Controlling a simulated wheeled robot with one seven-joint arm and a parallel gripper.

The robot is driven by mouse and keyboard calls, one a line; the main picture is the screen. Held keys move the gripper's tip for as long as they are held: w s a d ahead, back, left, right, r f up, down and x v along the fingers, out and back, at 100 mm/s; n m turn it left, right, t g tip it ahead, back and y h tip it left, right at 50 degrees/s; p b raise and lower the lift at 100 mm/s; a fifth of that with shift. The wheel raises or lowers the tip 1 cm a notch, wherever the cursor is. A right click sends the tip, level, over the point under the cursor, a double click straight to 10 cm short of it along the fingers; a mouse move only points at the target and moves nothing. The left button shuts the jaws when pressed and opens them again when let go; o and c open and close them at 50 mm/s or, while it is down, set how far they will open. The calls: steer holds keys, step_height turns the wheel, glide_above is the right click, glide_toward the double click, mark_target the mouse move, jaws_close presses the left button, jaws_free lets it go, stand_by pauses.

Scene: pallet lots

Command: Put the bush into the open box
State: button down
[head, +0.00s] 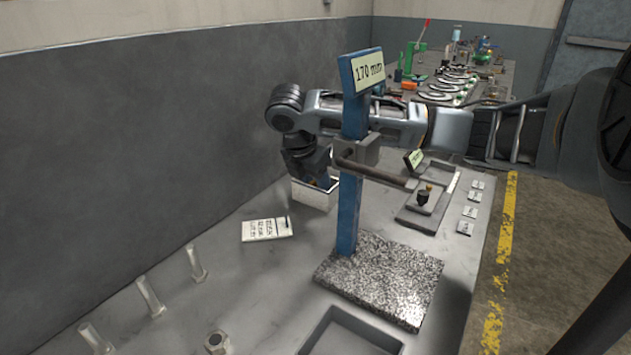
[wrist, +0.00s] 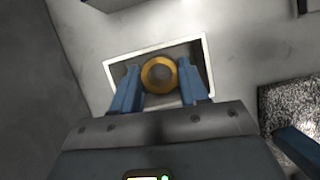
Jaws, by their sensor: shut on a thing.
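The bush (wrist: 159,60) is a brass-coloured ring, seen from above in the wrist view. My gripper (wrist: 160,70) is shut on it, with one blue finger on each side. The open box (wrist: 118,57) has a white rim and a dark inside. In the wrist view the bush and fingertips appear within the box's outline; their exact height against the rim is hard to tell. In the head view the white box (head: 313,197) stands near the wall, with my gripper (head: 325,182) pointing down at it. The bush is mostly hidden there.
A blue post (head: 348,215) with a "170 mm" sign stands on a speckled slab (head: 385,277), in front of my arm. A printed card (head: 267,229) lies beside the box. Several bolts stand at the left, and a grey tray (head: 350,335) is at the front.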

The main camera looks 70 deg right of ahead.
steer(key=shift+f, duration=0.1)
steer(key=c, duration=0.8)
jaws_free()
steer(key=shift+c, duration=0.2)
steer(key=p+v, duration=0.2)
steer(key=v, duration=1)
